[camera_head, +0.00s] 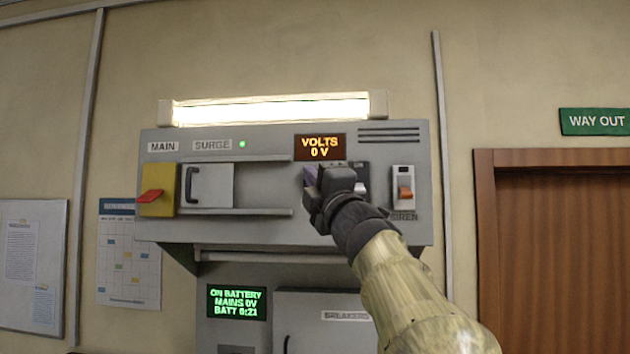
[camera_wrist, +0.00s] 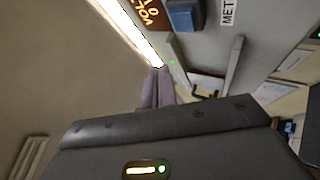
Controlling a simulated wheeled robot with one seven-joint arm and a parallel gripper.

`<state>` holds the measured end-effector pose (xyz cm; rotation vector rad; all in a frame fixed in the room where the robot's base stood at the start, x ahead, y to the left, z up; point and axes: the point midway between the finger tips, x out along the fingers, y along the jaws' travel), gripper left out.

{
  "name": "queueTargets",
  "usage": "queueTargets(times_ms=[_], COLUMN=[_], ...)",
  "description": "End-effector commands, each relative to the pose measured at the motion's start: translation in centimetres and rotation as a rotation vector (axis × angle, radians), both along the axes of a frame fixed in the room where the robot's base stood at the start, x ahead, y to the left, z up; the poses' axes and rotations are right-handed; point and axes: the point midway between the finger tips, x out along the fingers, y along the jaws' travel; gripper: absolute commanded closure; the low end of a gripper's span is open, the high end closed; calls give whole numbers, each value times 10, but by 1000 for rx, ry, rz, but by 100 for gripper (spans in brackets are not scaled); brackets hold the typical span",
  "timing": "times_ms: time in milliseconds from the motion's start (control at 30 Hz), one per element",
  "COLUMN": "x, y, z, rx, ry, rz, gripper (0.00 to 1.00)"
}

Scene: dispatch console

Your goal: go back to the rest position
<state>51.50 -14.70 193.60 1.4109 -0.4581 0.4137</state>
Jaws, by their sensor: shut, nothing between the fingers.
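My gripper (camera_head: 312,177) is in front of the grey console panel (camera_head: 270,174), just below the VOLTS 0 V display (camera_head: 320,147). Its purple-grey fingers are together and empty; they also show in the wrist view (camera_wrist: 156,88). My gripper and forearm hide part of the panel between the display and the siren switch. In the wrist view a blue block-shaped control (camera_wrist: 181,16) sits near a partly cut-off label starting MET (camera_wrist: 228,12). I cannot tell whether the fingers touch the panel.
A lit tube lamp (camera_head: 272,109) tops the console. A red MAIN handle (camera_head: 151,196) on yellow, a sliding cover (camera_head: 210,186) and an orange siren switch (camera_head: 404,191) project from its front. The lower display (camera_head: 237,302) reads ON BATTERY. Bare wall and a wooden door (camera_head: 565,260) are right.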

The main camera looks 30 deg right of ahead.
Motion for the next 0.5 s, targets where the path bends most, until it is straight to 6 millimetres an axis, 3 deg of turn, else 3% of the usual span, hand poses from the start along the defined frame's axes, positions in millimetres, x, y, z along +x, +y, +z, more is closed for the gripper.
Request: queueTargets(times_ms=[233,333,433,500], x=[0,5,17,30], y=[0,-1,-5,-7], z=[0,-10,-38,-69], rx=[1,29,111,204], ry=[1,16,63,115], rz=[0,5,17,29], gripper=[100,100,100,100])
